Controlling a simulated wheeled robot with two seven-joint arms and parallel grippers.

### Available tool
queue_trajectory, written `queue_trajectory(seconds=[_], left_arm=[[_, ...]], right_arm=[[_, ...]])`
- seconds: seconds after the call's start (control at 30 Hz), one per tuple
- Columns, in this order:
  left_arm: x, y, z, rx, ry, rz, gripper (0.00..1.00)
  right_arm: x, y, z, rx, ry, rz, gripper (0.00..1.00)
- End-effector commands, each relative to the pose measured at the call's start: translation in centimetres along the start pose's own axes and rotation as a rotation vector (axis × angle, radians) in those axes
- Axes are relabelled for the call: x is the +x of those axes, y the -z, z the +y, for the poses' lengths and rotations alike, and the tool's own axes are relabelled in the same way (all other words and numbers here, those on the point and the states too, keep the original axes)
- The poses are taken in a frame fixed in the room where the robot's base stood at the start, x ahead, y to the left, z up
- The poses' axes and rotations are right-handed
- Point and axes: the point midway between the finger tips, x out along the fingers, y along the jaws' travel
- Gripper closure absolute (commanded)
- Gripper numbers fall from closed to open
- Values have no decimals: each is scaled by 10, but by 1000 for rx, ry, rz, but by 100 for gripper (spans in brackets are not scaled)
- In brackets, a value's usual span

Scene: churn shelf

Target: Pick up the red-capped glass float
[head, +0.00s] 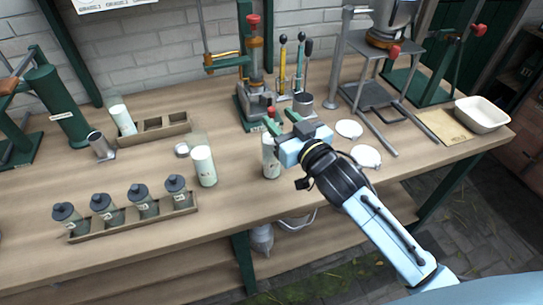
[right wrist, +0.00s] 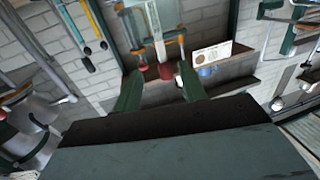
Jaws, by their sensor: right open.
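A small red cap (head: 271,112) shows in the head view just beyond my right gripper (head: 280,121). I cannot tell surely that it belongs to the glass float; any glass body below it is hidden or too small to make out. The right gripper's green fingers are apart, with nothing visibly held. In the right wrist view a red piece (right wrist: 166,71) shows between the fingertips and another red piece (right wrist: 141,67) beside it; their distance is unclear. A pale labelled cylinder (head: 270,160) stands upright below the right gripper. My left gripper is not in view.
A green press with a red knob (head: 253,20) stands behind the gripper, next to a rack of upright tools (head: 283,80). Another pale cylinder (head: 204,168) stands to the left. Two white discs (head: 366,156) lie to the right. A tray (head: 130,222) holds several dark-capped bottles at front left.

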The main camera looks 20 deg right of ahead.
Motion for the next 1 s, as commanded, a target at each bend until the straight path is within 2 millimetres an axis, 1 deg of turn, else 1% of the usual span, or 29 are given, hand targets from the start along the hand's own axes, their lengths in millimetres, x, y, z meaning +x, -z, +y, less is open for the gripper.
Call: queue_trajectory(seconds=[0.07,0.27,0.4,0.5,0.7,1.0], left_arm=[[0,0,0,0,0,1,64],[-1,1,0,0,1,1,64],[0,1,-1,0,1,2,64],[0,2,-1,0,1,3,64],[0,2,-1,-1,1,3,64],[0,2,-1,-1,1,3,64]], right_arm=[[6,1,-1,0,0,0,58],[33,7,-8,1,0,0,58],[48,5,-7,-1,-1,-1,58],[52,5,-7,-1,0,-2,58],[52,5,-7,0,0,-2,58],[52,5,-7,0,0,-2,97]])
